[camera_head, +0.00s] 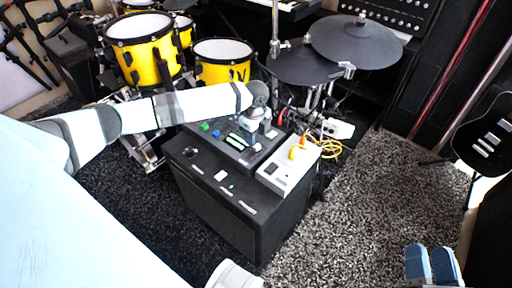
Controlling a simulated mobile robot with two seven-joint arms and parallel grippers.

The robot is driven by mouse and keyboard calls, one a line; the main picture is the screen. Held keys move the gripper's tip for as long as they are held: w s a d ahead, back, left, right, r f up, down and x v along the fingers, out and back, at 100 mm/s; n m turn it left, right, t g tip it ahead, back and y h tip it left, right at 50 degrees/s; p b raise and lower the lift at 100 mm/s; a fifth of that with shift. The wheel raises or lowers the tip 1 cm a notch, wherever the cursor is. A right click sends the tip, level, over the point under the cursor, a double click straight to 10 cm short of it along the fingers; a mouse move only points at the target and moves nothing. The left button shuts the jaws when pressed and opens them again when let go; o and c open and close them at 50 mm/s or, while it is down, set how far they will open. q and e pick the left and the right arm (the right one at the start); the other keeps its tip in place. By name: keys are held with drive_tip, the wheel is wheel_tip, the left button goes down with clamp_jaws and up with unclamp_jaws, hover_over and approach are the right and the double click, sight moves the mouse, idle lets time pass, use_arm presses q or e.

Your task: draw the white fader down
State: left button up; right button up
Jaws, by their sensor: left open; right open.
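A dark control panel (262,153) with small green, blue and pale controls lies on top of a black box (215,205). A pale slider-like control (235,142) shows on it, close to my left gripper; it is too small to tell for certain whether it is the white fader. My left gripper (246,132) points down over the panel and hides part of it. It is open; whether it touches a control cannot be told. My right gripper (432,266), with two blue fingers, is open and empty at the bottom right, over the carpet and away from the panel.
A white device (287,174) with orange plugs and yellow cables sits beside the panel. Yellow drums (145,62) and dark cymbal pads (355,42) stand behind. A black guitar (485,140) is at the right. Grey carpet (385,190) is clear.

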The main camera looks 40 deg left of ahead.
sight(247, 158)
use_arm(q)
drive_tip(key=shift+f+b, duration=0.65)
drive_tip(key=shift+f, duration=1.65)
use_arm(e)
drive_tip(key=shift+w+a+f+g, duration=0.1)
drive_tip(key=shift+f+g, duration=0.5)
drive_tip(key=shift+f, duration=0.8)
use_arm(q)
clamp_jaws()
drive_tip(key=shift+s+r, duration=0.1)
drive_tip(key=shift+s, duration=0.05)
drive_tip(key=s+p, duration=0.4)
drive_tip(key=shift+a+r+p, duration=0.1)
drive_tip(key=shift+a+p, duration=0.05)
drive_tip(key=shift+p, duration=0.25)
drive_tip(key=shift+s, duration=0.25)
drive_tip(key=shift+f, duration=0.35)
use_arm(e)
drive_tip(key=r, duration=0.1)
drive_tip(key=d+r+t+h, duration=0.1)
drive_tip(key=r, duration=0.1)
drive_tip(key=shift+r, duration=0.3)
